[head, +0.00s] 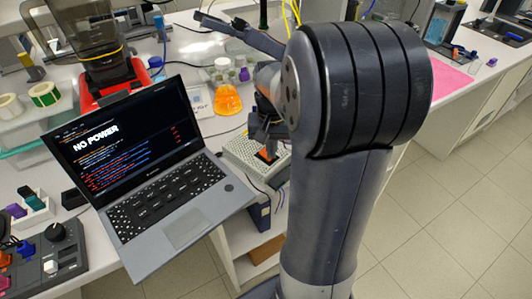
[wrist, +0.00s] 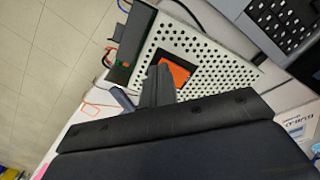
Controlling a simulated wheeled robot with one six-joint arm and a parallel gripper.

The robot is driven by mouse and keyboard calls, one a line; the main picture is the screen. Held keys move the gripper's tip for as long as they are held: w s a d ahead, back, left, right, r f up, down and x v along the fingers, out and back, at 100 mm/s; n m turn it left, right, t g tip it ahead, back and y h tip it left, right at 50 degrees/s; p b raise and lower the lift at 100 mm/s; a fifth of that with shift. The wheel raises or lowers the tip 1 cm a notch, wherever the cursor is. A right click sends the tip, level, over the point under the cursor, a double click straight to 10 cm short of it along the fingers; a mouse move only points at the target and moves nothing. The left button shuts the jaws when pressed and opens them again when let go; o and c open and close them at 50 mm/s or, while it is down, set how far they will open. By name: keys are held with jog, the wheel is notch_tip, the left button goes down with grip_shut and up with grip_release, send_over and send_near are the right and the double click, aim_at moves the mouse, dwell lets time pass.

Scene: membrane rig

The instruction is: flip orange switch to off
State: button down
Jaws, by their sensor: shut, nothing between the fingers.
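The orange switch (wrist: 174,73) sits in a dark square recess on top of a white perforated box in the wrist view. In the head view the switch (head: 266,155) is partly hidden by my arm. My gripper (wrist: 158,72) is shut and empty, with its fingertips right at the switch's edge in the wrist view. I cannot tell whether they touch it. The perforated box (head: 240,152) stands at the bench edge. The laptop screen (head: 122,145) reads "NO POWER". The switch's tilt is too small to judge.
The open laptop (head: 180,228) lies left of the box. An orange flask (head: 227,100) stands behind the box. Cables run beside the box at the bench edge. Open tiled floor (head: 450,190) lies to the right.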

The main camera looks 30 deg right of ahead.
notch_tip(320, 180, up, 7)
jog(key=p, duration=0.6)
jog(key=shift+f, duration=0.1)
dwell(0.4)
jog(key=shift+f+b, duration=2.95)
jog(key=shift+f, duration=0.45)
jog(key=shift+r, duration=0.1)
